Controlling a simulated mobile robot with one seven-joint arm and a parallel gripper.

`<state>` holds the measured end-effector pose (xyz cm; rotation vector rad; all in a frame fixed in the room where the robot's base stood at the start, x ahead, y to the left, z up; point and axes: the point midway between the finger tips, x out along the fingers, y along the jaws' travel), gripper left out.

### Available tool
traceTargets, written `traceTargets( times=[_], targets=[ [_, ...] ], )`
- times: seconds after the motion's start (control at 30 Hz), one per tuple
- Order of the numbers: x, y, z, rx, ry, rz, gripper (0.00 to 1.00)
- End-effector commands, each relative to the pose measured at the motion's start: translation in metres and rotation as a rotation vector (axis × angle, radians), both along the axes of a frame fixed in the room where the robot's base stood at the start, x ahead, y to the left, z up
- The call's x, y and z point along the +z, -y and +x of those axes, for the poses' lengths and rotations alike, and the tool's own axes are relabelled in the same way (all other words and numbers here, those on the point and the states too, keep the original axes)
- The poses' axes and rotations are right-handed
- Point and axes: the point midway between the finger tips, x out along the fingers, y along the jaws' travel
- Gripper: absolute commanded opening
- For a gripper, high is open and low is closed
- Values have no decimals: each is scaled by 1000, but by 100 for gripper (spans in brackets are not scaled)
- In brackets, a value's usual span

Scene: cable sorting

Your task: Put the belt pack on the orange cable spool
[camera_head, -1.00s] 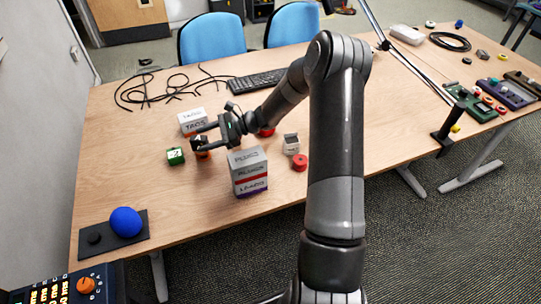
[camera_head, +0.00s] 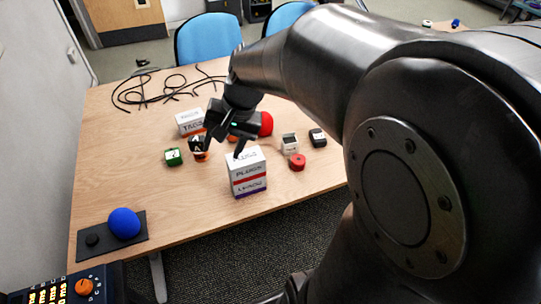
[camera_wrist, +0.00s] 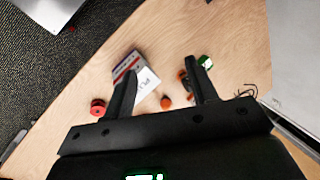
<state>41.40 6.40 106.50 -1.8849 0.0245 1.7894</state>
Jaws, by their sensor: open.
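My gripper (camera_head: 224,148) is open and points down above the middle of the left part of the table. In the wrist view its fingers (camera_wrist: 160,65) are apart with nothing held between them. A small orange round thing (camera_head: 233,138), perhaps the orange cable spool, is partly hidden by the gripper; it also shows in the wrist view (camera_wrist: 166,102). A black piece with a white mark and orange below (camera_head: 200,147) stands left of the gripper. I cannot tell which dark piece is the belt pack.
A stack of labelled boxes (camera_head: 247,172) stands close in front of the gripper.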

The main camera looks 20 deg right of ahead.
Motion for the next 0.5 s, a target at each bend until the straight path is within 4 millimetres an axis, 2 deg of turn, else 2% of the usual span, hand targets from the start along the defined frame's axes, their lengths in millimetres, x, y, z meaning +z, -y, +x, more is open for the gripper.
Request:
traceTargets(
  times=[0.2,0.5],
  targets=[
    [29,21,-50,120,166,-180,53],
    [52,52,-106,253,362,-388,53]
  ],
)
